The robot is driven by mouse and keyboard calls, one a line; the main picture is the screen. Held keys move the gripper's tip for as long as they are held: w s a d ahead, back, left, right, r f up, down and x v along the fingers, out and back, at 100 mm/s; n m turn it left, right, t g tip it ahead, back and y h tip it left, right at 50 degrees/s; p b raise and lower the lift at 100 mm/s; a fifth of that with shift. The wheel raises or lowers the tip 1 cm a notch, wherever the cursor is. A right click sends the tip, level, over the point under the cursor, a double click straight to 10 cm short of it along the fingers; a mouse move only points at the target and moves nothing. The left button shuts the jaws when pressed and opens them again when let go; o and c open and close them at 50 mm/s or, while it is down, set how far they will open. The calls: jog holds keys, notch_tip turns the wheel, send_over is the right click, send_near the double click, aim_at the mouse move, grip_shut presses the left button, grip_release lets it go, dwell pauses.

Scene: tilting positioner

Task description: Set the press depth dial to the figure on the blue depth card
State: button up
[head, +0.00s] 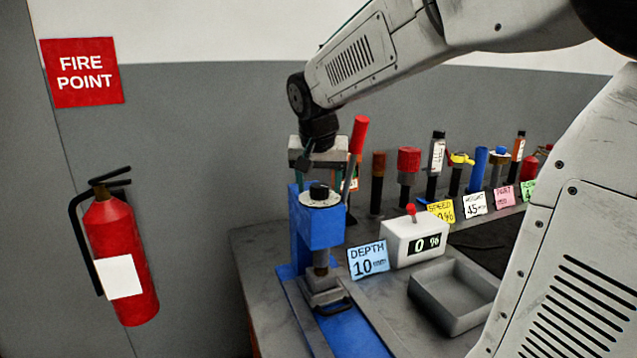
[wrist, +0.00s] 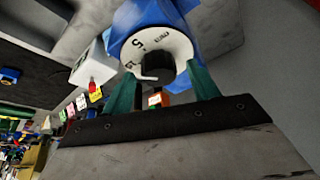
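The press (head: 318,228) is blue and stands at the near left of the bench. The press depth dial (head: 320,198) on its top has a white face and a black centre knob. In the wrist view the dial (wrist: 176,42) shows a 5 and other marks that I cannot read surely; its pointer setting is unclear. The blue depth card (head: 368,260) reads DEPTH 10 mm and leans beside the press. My gripper (head: 321,187) points down over the dial. Its green fingers are apart on either side of the knob, also in the wrist view (wrist: 163,78), with gaps visible.
A white box (head: 416,242) with a 0 % display and red lever stands right of the card. A grey open tray (head: 455,295) lies in front of it. A red-handled lever (head: 357,145) rises close behind my gripper. Several tools and coloured cards line the back.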

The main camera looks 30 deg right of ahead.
jog(key=shift+r, duration=0.1)
jog(key=v, duration=0.7)
jog(key=shift+r, duration=0.25)
jog(key=shift+s+a, duration=0.1)
jog(key=shift+a, duration=0.05)
